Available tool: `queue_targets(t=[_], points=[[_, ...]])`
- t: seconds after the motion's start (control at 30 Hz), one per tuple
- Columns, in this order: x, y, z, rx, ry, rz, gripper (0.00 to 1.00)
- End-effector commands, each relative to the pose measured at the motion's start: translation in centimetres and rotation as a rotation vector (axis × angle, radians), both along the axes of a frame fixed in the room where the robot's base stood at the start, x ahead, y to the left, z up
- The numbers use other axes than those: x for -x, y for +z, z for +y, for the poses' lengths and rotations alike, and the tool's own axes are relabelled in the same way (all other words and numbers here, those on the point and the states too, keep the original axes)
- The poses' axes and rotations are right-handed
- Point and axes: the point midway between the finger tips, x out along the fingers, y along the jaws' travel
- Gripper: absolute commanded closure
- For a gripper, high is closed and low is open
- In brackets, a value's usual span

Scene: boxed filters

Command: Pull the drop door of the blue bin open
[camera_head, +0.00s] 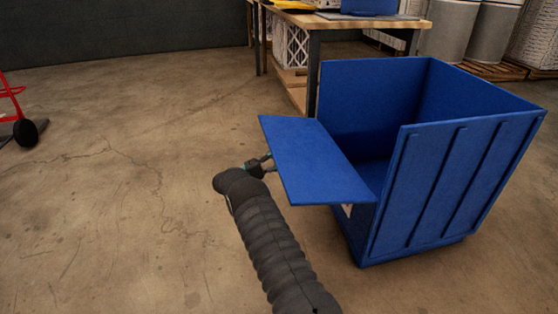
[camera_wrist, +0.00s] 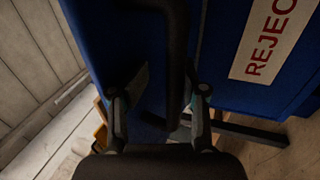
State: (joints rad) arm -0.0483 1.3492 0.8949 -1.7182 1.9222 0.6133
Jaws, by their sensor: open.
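The blue bin (camera_head: 455,185) stands on the floor at the right of the head view. Its drop door (camera_head: 312,160) is swung down and out to about level, leaving the opening above it clear. My gripper (camera_head: 263,163) is at the door's outer left edge, partly hidden by the door. In the wrist view, my gripper (camera_wrist: 168,92) is open. Its two fingers are on either side of a dark handle (camera_wrist: 174,60) in front of the door's blue face (camera_wrist: 225,85). Whether they touch the handle is unclear. A pale label (camera_wrist: 268,40) reading "REJEC" is on that face.
A workbench (camera_head: 345,22) stands behind the bin, with boxed filters (camera_head: 298,45) beneath it. Grey cylinders (camera_head: 445,30) stand on pallets at the back right. A red hand truck (camera_head: 12,100) is at the far left. The floor (camera_head: 110,180) left of my arm is clear.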

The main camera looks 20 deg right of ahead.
Motion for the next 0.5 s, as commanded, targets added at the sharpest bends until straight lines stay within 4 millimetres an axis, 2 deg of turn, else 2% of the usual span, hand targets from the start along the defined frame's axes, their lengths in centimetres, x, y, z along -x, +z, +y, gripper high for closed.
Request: queue_targets(t=[0.23, 0.5], points=[[-0.1, -0.2, 0.7, 0.001, 0.000, -0.002, 0.59], [-0.7, -1.6, 4.9, 0.001, 0.006, -0.002, 0.59]])
